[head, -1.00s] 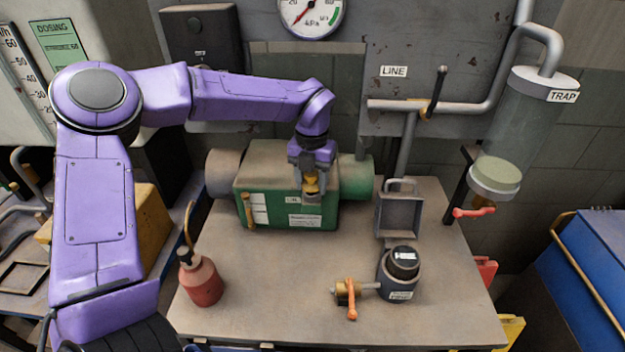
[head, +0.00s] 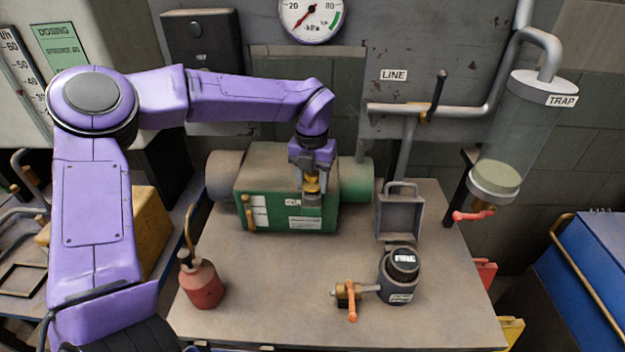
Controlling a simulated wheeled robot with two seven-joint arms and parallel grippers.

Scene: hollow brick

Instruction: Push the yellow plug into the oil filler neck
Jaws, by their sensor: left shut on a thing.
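My left gripper (head: 312,180) points down at the front of the green pump housing (head: 270,212) on the bench. It is shut on the yellow plug (head: 312,185), of which a small part shows between the fingers. Just below the plug is a short grey-brown neck (head: 312,200) at the housing's front face, by a white label. The plug is upright and sits over or at the neck's mouth; I cannot tell how deep it is. My right gripper is not in view.
A red oil can (head: 202,284) stands at the bench's front left. A dark round container (head: 400,275) with a brass valve (head: 348,294) and orange lever stands at the front right. A grey open box (head: 400,214) is behind it. The bench middle (head: 275,280) is clear.

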